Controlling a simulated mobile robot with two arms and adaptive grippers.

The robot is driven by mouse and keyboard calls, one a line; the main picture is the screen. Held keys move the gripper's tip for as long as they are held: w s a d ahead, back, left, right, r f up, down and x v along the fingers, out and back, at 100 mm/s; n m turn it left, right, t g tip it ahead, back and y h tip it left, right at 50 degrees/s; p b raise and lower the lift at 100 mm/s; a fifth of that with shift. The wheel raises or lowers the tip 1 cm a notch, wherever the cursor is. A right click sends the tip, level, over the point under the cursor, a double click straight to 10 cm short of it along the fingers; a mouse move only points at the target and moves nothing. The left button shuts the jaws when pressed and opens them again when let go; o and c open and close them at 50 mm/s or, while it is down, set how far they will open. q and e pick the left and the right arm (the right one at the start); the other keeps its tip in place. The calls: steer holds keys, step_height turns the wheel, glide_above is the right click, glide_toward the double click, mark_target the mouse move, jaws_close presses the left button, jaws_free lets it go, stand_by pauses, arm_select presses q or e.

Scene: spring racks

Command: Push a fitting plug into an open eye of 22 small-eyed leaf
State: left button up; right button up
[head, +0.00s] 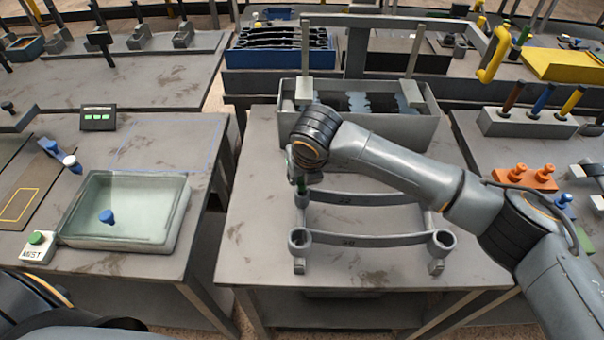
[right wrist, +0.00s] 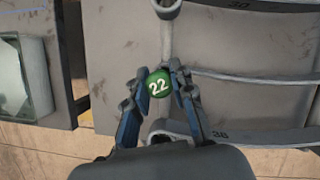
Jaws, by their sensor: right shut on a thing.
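My right gripper (head: 302,185) is over the left end of the leaf marked 22 (head: 370,200), on the middle table. In the right wrist view the gripper (right wrist: 159,88) is shut on a green plug marked 22 (right wrist: 159,82), between its blue-sided fingers. The gripper hides that eye, so I cannot tell how far the plug is in. My left gripper is not in view.
A larger leaf (head: 385,240) with open round eyes lies in front, and another (right wrist: 265,8) lies behind. A grey bin (head: 420,130) stands at the table's back. Left are a glass tray (head: 180,215) and a MIST button (head: 37,240); right are orange plugs (head: 530,175).

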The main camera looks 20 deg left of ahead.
steer(key=shift+p, duration=0.4)
steer(key=shift+f+b, duration=0.5)
steer(key=shift+f, duration=0.9)
stand_by(0.7)
steer(key=o, duration=1.4)
steer(key=shift+o, duration=0.2)
steer(key=shift+r, duration=0.1)
steer(key=shift+r+p, duration=3.45)
steer(key=shift+r, duration=0.05)
